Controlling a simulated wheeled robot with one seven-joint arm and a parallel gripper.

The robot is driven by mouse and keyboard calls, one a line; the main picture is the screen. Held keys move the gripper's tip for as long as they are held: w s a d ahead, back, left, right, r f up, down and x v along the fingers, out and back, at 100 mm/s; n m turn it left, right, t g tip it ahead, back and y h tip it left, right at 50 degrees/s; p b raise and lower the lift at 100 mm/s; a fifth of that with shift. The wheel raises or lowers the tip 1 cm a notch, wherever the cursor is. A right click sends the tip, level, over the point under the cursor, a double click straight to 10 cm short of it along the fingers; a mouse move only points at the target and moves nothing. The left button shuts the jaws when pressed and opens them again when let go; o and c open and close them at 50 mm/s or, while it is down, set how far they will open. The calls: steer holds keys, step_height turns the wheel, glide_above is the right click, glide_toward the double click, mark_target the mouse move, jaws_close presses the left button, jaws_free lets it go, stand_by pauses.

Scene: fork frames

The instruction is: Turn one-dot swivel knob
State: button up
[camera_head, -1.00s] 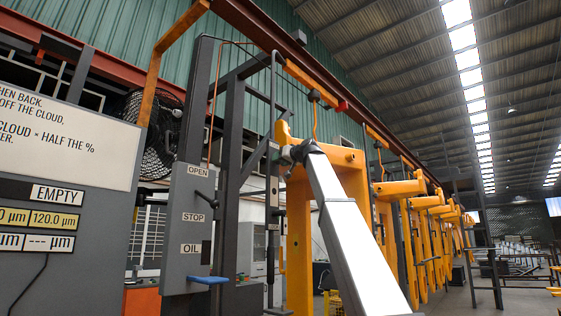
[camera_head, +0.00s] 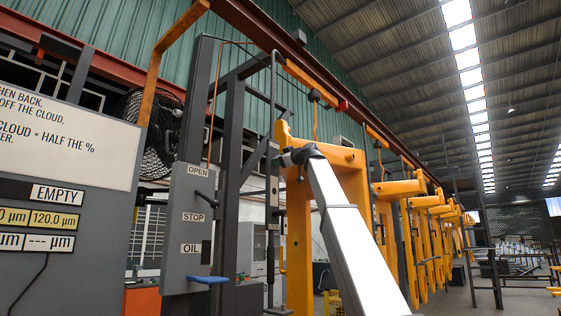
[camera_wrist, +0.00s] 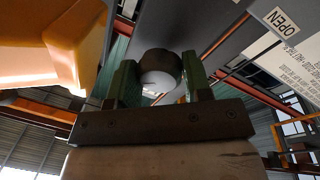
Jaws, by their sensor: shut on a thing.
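In the wrist view, a round knob (camera_wrist: 160,72) with a dark rim and a pale lower face sits between the two green fingers of my gripper (camera_wrist: 158,82). The fingers stand on either side of it and are shut on it. No dot shows on the knob from here, so I cannot tell its marking. In the head view, my gripper (camera_head: 290,157) is at the far end of my raised white arm, beside the dark post and the orange frame. The knob is too small or hidden there to make out.
A grey control post (camera_head: 188,230) labelled OPEN, STOP and OIL stands left of my arm, with a blue lever (camera_head: 204,280). An orange frame (camera_head: 345,170) stands close behind and right of my arm. A grey sign panel (camera_head: 60,220) fills the left edge.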

steer(key=n, duration=0.5)
steer(key=shift+g+y, duration=0.3)
steer(key=shift+y, duration=0.1)
steer(key=shift+f+n, duration=0.1)
steer(key=shift+n, duration=1.8)
steer(key=o, duration=0.9)
steer(key=v, duration=1.1)
steer(key=shift+w, duration=0.15)
